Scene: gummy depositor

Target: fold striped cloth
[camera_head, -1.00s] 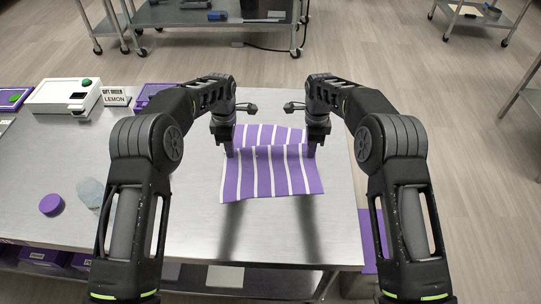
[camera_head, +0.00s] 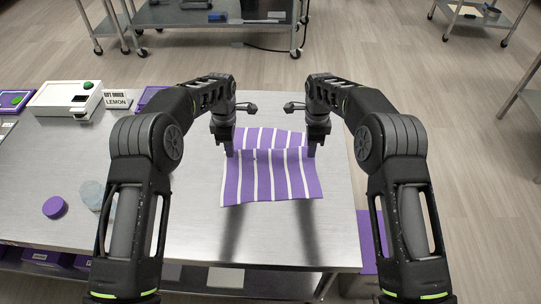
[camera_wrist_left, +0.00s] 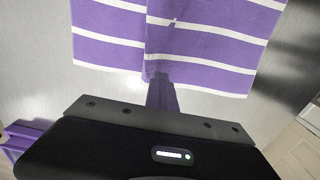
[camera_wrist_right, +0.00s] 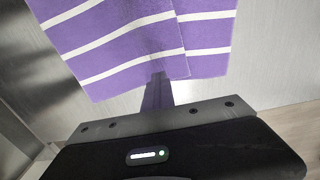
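A purple cloth with white stripes (camera_head: 268,180) lies on the metal table, with a raised crease running across it between my grippers. In the left wrist view the cloth (camera_wrist_left: 205,55) reaches the fingers, and in the right wrist view the cloth (camera_wrist_right: 125,50) does too. My left gripper (camera_head: 228,152) is at the cloth's left edge on the crease, its fingers together on the fabric. My right gripper (camera_head: 312,151) is at the right edge on the same crease, its fingers also together on the fabric. The cloth's parts under the fingers are hidden.
A purple disc (camera_head: 55,207) and a pale grey piece (camera_head: 91,193) lie on the table (camera_head: 185,215) at left. A white box (camera_head: 68,98) and a LEMON sign (camera_head: 117,98) stand at the back left. The table's right edge is close to my right arm.

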